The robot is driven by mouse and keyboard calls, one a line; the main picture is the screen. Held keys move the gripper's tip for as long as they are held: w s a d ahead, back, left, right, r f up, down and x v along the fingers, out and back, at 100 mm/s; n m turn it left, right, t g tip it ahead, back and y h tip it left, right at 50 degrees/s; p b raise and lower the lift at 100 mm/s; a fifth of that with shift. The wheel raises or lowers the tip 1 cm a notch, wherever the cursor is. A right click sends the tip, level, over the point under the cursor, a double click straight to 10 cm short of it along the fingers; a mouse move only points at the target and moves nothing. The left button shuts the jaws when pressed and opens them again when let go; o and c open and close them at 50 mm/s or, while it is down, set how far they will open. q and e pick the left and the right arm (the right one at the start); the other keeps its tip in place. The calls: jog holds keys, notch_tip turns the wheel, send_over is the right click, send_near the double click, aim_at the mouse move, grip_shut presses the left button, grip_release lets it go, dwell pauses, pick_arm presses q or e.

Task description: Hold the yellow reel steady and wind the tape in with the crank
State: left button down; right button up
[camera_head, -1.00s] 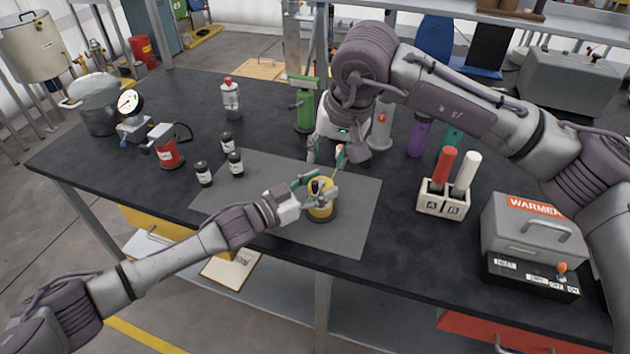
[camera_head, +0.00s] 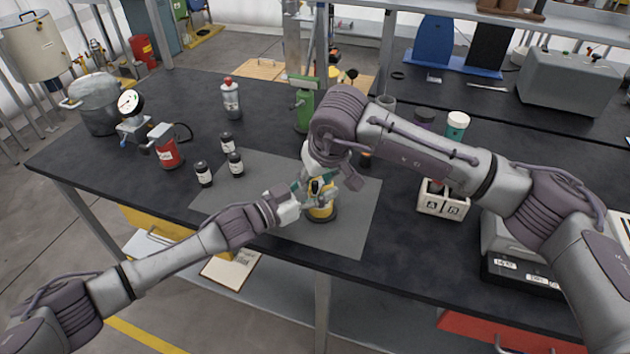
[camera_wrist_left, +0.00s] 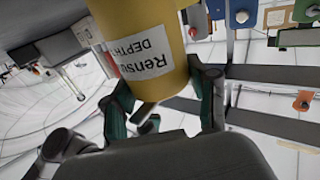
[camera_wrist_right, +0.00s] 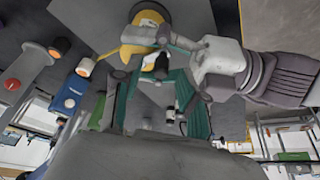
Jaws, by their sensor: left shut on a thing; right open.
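The yellow reel (camera_head: 322,214) stands on the grey mat (camera_head: 345,238) near the table's front edge. My left gripper (camera_head: 304,198) comes from the left and is shut on the reel. In the left wrist view the reel (camera_wrist_left: 140,40) fills the space between the fingers, with a white label showing. My right gripper (camera_head: 320,180) is just above the reel, pointing down, fingers apart. In the right wrist view a black knob, apparently the crank's (camera_wrist_right: 156,66), lies between its fingertips; contact is unclear. I cannot make out the tape.
Dark small bottles (camera_head: 236,163) stand at the mat's left. A green stand (camera_head: 303,105) is behind it. The rack marked A and B (camera_head: 443,205) stands to the right, and a gauge device (camera_head: 131,125) far left.

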jog(key=shift+x, duration=0.95)
jog(key=shift+c, duration=0.2)
grip_shut()
jog(key=shift+w, duration=0.1)
jog(key=shift+w+a+r+m+g+h, duration=0.1)
jog(key=shift+w+a+m+g+h, duration=0.5)
jog(key=shift+m, duration=2.15)
jog(key=shift+w+a+f+m+t+h, duration=0.15)
jog(key=shift+w+m+h, duration=1)
jog(key=shift+m, duration=1.65)
jog(key=shift+w+a+r+m+g+h, duration=0.15)
jog(key=shift+w+a+m+g+h, duration=0.3)
jog(key=shift+m+h, duration=1.5)
jog(key=shift+w+m+y, duration=0.15)
jog(key=shift+m+y, duration=0.65)
